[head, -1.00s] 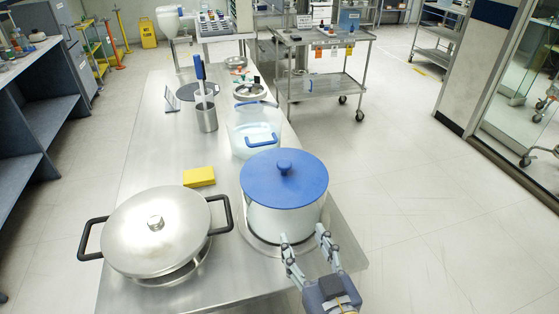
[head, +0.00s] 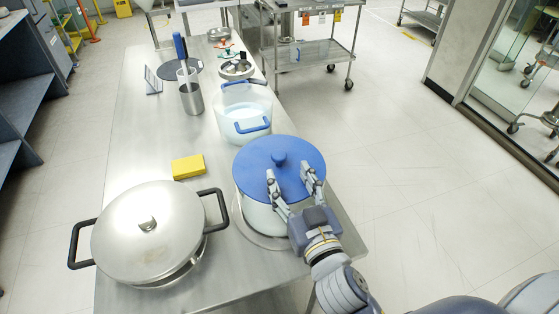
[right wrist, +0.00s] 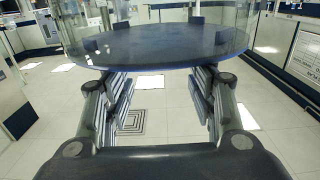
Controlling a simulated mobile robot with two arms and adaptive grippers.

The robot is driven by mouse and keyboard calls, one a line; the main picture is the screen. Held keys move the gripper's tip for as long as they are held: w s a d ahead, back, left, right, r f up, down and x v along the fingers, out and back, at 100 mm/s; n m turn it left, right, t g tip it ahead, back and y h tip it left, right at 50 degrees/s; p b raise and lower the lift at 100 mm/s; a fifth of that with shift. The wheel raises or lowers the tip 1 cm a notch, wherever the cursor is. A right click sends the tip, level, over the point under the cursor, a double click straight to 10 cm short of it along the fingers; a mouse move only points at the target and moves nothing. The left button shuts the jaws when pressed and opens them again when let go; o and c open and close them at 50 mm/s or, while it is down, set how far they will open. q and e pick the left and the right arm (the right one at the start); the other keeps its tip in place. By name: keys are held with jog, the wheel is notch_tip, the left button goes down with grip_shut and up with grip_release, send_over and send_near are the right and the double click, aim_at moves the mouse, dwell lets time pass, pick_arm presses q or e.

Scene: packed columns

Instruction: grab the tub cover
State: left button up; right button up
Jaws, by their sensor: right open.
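I cannot tell whether the fingers touch the cover. In the right wrist view a broad dark blue disc (right wrist: 160,45), which looks like the cover, spans beyond the open fingers (right wrist: 157,85). My left gripper is not in view.
A lidded steel pan (head: 148,225) with black handles stands left of the tub. A yellow sponge (head: 188,167) lies between them and farther back. A clear pot (head: 244,118) with blue handles stands just behind the tub. Floor to the right is clear.

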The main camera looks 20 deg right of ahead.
aim_at(282, 162)
jog(key=shift+w, duration=0.3)
jog(key=shift+w+r+p, duration=0.35)
jog(key=shift+w+p, duration=0.4)
jog(key=w+p, duration=0.1)
jog(key=w, duration=0.2)
jog(key=shift+w+f, duration=0.25)
jog(key=shift+w, duration=0.1)
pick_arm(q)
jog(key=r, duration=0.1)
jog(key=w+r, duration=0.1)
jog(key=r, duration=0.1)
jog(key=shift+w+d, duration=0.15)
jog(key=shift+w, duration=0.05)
pick_arm(e)
jog(key=shift+s, duration=0.1)
jog(key=shift+c, duration=0.8)
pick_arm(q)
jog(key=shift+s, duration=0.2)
pick_arm(e)
jog(key=c, duration=1)
